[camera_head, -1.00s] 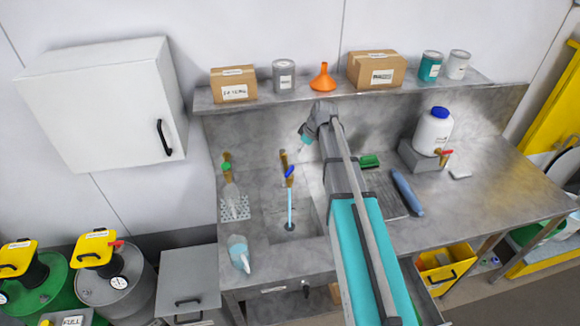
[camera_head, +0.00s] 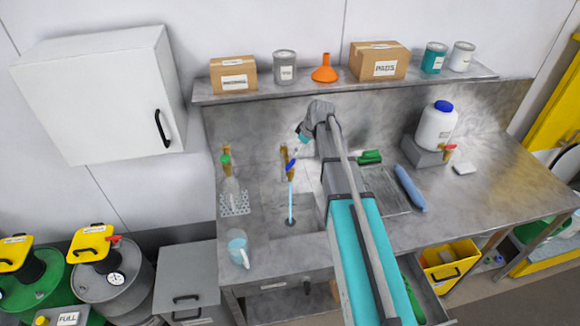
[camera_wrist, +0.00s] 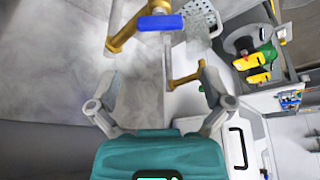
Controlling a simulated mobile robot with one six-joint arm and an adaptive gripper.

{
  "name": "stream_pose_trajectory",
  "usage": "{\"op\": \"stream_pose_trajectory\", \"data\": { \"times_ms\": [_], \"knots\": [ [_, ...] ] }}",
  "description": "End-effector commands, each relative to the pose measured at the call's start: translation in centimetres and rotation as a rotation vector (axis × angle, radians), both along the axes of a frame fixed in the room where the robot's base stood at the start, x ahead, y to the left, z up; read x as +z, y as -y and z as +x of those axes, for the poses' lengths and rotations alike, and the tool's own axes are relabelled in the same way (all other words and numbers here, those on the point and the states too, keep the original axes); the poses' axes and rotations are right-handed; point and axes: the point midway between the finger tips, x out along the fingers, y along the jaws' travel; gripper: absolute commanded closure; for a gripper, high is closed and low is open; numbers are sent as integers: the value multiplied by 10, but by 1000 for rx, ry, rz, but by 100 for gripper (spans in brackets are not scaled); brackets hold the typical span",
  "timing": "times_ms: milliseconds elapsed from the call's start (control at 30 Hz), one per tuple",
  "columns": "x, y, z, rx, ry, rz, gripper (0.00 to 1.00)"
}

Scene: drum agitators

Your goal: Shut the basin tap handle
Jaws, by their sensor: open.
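The basin tap (camera_head: 284,158) is brass with a blue handle (camera_head: 291,165), on the back wall above the sink basin (camera_head: 307,218). A pale blue stream of water (camera_head: 290,200) runs from it into the basin. In the head view my gripper (camera_head: 301,145) is just above and right of the handle; contact is not clear.
A jug (camera_head: 238,250) stands at the front. A shelf (camera_head: 300,91) holding boxes, cans and an orange funnel (camera_head: 325,70) runs above.

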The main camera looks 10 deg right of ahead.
Motion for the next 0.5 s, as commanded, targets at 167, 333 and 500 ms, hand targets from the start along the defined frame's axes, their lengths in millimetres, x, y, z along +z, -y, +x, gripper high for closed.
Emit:
{"op": "stream_pose_trajectory", "data": {
  "times_ms": [167,333,500],
  "knots": [
    [-18,-4,4,0,0,0,0],
    [-31,-8,8,0,1,-1,0],
    [-43,-11,11,0,1,-1,0]
  ]
}}
